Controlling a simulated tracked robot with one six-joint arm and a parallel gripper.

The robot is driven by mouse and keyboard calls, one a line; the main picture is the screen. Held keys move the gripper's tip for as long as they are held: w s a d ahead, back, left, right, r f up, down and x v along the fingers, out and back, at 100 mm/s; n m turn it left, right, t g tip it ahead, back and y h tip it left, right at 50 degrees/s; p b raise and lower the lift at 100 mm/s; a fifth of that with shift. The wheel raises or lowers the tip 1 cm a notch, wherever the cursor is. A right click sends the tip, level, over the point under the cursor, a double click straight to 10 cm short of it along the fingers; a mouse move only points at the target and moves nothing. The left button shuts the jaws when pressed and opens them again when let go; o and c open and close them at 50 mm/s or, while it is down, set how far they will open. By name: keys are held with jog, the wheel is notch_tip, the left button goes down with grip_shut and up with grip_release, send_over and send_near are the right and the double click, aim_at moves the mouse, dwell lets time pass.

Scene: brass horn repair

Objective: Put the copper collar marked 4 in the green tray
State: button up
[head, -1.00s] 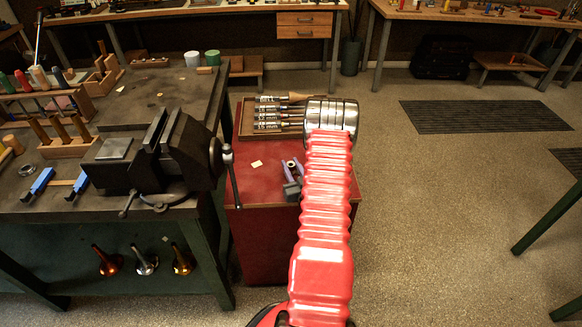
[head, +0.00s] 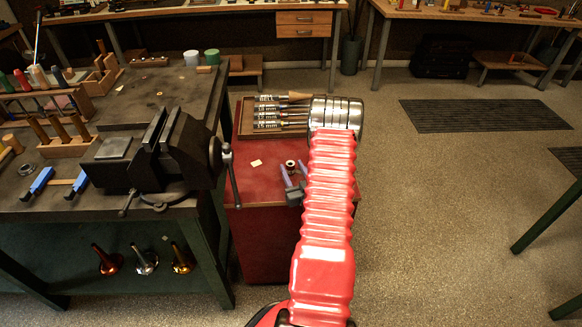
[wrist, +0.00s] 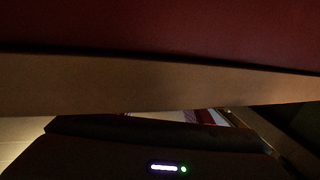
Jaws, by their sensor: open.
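My gripper (head: 291,173) is open over the red cabinet top, its jaws partly hidden by my red arm in the head view. A small dark ring-like piece with a coppery tint (head: 290,163) shows between or just beyond the fingertips. I cannot tell whether it is the collar marked 4, and no number is readable. I cannot make out a green tray in either view. The wrist view shows a dark red surface, a tan band and a dark body with small lights; no collar is recognisable there.
The red cabinet top (head: 262,185) carries a pale tag (head: 256,163) and a wooden tray (head: 243,136) of labelled tools. A black vise (head: 180,150) stands close left on the dark workbench (head: 60,230). A green cup (head: 211,57) stands at that bench's back. Open floor lies right.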

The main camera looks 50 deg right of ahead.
jog(key=v, duration=0.9)
jog(key=shift+s+a, duration=0.2)
jog(key=shift+s, duration=0.1)
jog(key=shift+w, duration=0.1)
